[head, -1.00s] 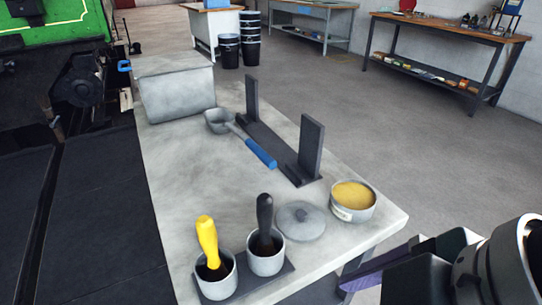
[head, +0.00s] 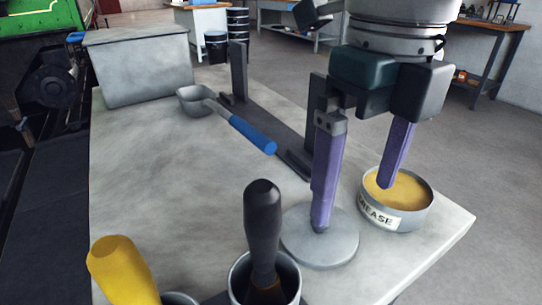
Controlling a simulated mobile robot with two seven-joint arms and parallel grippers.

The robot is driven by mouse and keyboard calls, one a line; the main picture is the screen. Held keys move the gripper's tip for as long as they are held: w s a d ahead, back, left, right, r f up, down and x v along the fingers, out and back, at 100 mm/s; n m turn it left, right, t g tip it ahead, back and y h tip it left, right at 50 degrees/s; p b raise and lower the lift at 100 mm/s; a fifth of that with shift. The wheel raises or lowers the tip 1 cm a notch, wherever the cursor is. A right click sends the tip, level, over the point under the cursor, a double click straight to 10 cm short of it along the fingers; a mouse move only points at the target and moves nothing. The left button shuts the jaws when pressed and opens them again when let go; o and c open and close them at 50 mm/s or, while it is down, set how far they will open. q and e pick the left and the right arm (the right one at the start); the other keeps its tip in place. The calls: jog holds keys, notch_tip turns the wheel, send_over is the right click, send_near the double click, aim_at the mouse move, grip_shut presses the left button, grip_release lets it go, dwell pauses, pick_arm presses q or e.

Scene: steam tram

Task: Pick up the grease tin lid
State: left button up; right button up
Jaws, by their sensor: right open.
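The grease tin lid (head: 338,247) is a flat grey disc lying on the grey bench top. The open grease tin (head: 410,200), with yellow grease and a GREASE label, stands just right of it. My right gripper (head: 354,206) is open above them and points down, with two purple fingers spread apart. The left finger overlaps the lid's middle in the picture and hides its knob. The right finger overlaps the grease in the tin. I cannot tell whether either finger touches anything. My left gripper is not in view.
A black-handled tool (head: 263,225) and a yellow-handled one (head: 122,268) stand in cups at the near edge. A blue-handled ladle (head: 252,135) lies beside a dark upright rack (head: 239,70). A grey box (head: 140,70) stands at the far left. The bench's left-middle is clear.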

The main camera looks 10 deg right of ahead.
send_over(347, 259)
jog(key=f, duration=0.4)
jog(key=shift+a+b, duration=0.2)
jog(key=shift+b, duration=0.2)
jog(key=f, duration=0.3)
jog(key=f+b, duration=0.1)
jog(key=shift+d+f, duration=0.3)
jog(key=shift+f, duration=0.45)
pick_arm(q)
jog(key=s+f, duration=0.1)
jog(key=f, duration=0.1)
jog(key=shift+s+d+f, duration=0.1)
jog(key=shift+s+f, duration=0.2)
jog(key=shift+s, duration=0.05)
pick_arm(e)
jog(key=c, duration=0.6)
grip_shut()
